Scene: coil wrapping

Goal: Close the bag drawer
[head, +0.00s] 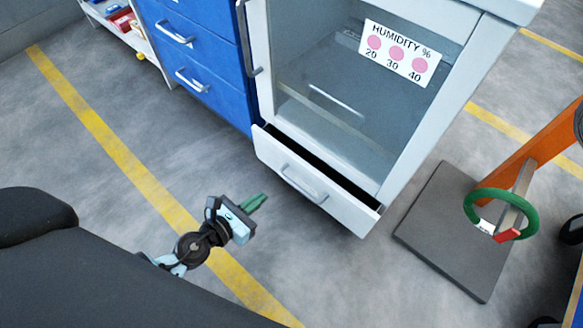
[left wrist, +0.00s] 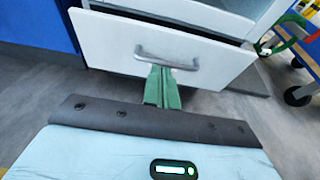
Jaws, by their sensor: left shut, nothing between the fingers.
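The bag drawer (head: 312,188) is the white bottom drawer of the glass-fronted cabinet. It stands partly open, with a dark gap along its top edge. Its grey handle (head: 303,184) is on the front panel. My left gripper (head: 256,202) is left of the drawer front, with its green fingers shut and empty, pointing towards it. In the left wrist view the drawer front (left wrist: 110,45) fills the upper middle, and the closed fingertips (left wrist: 162,72) appear just below the handle (left wrist: 167,57). I cannot tell whether they touch. My right gripper is not in view.
The cabinet (head: 440,110) carries a humidity card (head: 397,53) behind its glass. Blue drawers (head: 205,50) stand on its left. At right, a grey base plate (head: 455,235) bears an orange post (head: 535,150) with a green coil (head: 470,205). The floor before the drawer is clear.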

